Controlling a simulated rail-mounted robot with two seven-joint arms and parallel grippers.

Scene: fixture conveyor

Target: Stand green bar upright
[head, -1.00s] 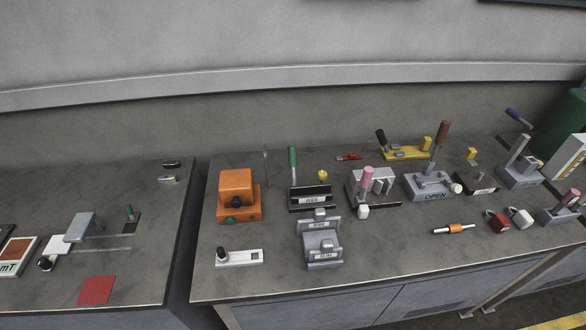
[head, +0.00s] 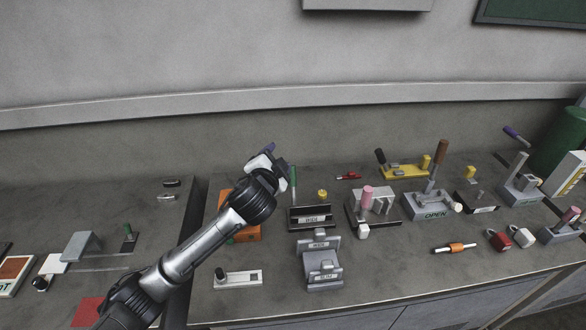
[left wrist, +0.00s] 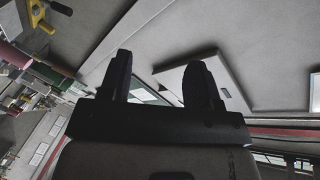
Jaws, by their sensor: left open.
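A green bar (head: 293,179), a round grip, shows close to upright at the left end of a black labelled fixture (head: 311,225) on the main table; its lower part is hard to make out. A smaller green grip (head: 129,232) leans on the left table. My left gripper (head: 268,153) appears just left of the green bar in the head view, apparently holding nothing. In the left wrist view its two fingers (left wrist: 159,68) are spread, with wall and panels beyond. The green bar cannot be made out there. My right gripper is not in view.
My left arm covers most of an orange block (head: 247,232). A grey two-part holder (head: 322,265) and a white switch plate (head: 238,279) sit in front. Several lever fixtures crowd the right, including a pink-handled one (head: 367,196). A gap divides the two tables.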

